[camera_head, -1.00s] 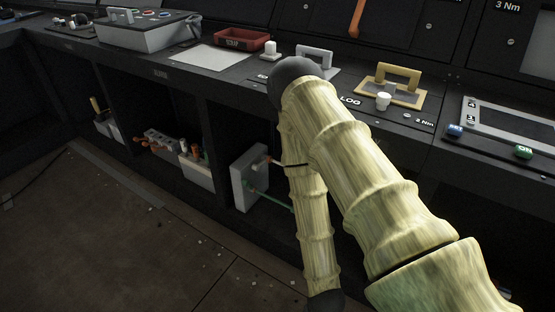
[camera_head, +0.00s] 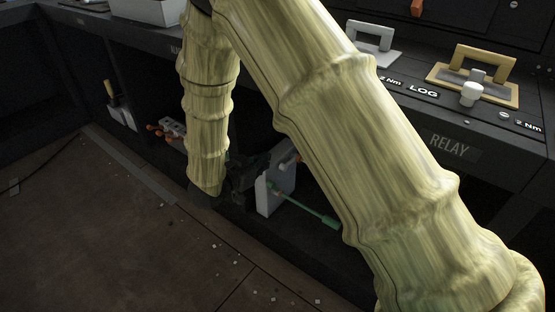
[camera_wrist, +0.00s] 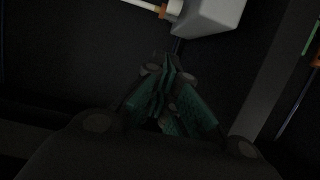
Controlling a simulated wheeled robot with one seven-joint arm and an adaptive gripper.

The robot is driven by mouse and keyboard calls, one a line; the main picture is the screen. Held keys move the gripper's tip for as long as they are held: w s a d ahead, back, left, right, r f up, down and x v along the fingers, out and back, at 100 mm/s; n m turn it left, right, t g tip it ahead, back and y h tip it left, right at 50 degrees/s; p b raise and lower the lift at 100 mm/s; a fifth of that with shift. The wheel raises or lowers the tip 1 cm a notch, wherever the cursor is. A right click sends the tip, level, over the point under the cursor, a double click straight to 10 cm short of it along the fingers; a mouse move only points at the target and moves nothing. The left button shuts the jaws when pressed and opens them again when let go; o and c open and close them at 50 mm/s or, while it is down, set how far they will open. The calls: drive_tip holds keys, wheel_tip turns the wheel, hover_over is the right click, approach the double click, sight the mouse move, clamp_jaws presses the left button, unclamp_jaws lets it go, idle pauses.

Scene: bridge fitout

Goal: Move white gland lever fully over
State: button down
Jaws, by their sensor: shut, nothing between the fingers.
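A pale grey box (camera_head: 272,190) stands in the open bay under the console. A green lever (camera_head: 312,212) sticks out of it to the lower right, and an orange part shows behind my arm. In the wrist view the box (camera_wrist: 210,14) is at the top edge, with a white rod (camera_wrist: 143,4) in an orange collar (camera_wrist: 174,8) on its left; this may be the white gland lever, and its far end is cut off. My gripper (camera_wrist: 168,72) is shut and empty, below the box in the wrist view and apart from the rod. In the head view my gripper is dark, just left of the box.
The console edge (camera_head: 395,105) overhangs the bay. Other fittings (camera_head: 172,128) lie in the bay to the left. Bay dividers stand close by. My arm hides much of the bay.

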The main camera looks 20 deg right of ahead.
drive_tip(key=b, duration=0.7)
hover_over(290, 163)
drive_tip(key=s+a, duration=0.3)
drive_tip(key=a, duration=0.1)
drive_tip(key=f, duration=0.5)
drive_tip(key=shift+w+a, duration=0.15)
drive_tip(key=shift+a, duration=0.05)
drive_tip(key=shift+f, duration=0.55)
drive_tip(key=shift+d, duration=0.1)
drive_tip(key=shift+f+p, duration=0.1)
drive_tip(key=shift+p, duration=0.2)
